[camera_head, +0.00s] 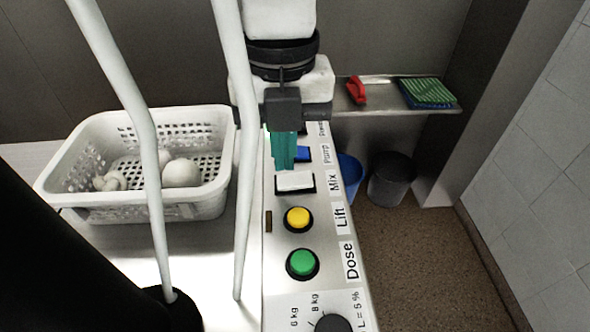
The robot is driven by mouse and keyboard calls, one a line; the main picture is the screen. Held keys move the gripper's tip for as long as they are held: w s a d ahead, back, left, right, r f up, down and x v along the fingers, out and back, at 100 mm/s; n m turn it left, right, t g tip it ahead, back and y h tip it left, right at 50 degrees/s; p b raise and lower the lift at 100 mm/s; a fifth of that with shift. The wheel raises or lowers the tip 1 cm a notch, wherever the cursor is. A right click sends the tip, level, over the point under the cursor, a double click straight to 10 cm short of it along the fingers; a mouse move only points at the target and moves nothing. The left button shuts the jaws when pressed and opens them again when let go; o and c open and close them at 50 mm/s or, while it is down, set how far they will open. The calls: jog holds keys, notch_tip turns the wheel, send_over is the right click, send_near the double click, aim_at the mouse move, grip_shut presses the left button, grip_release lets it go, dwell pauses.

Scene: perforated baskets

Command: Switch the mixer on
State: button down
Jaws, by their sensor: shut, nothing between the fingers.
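The control panel (279,285) runs along the right side of the steel surface. Beside the "Mix" label (335,178) is a white rocker switch (295,182) in a black frame. My gripper (284,165) points down with its teal fingers shut and empty. The fingertips appear right at the far edge of the white switch. I cannot tell whether they touch it. A blue switch (303,154) by the "Pump" label is partly hidden behind the fingers. The mixer itself is not clearly in view.
A yellow button (298,218), a green button (302,263) and a dark knob (333,323) lie nearer on the panel. A white perforated basket (130,208) with white pieces stands at left. A shelf (390,102) and bins (391,180) are beyond at right.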

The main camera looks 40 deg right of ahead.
aim_at(286, 181)
notch_tip(286, 181, up, 4)
jog(key=shift+r+p, duration=0.25)
jog(key=shift+p, duration=0.75)
jog(key=shift+s, duration=0.1)
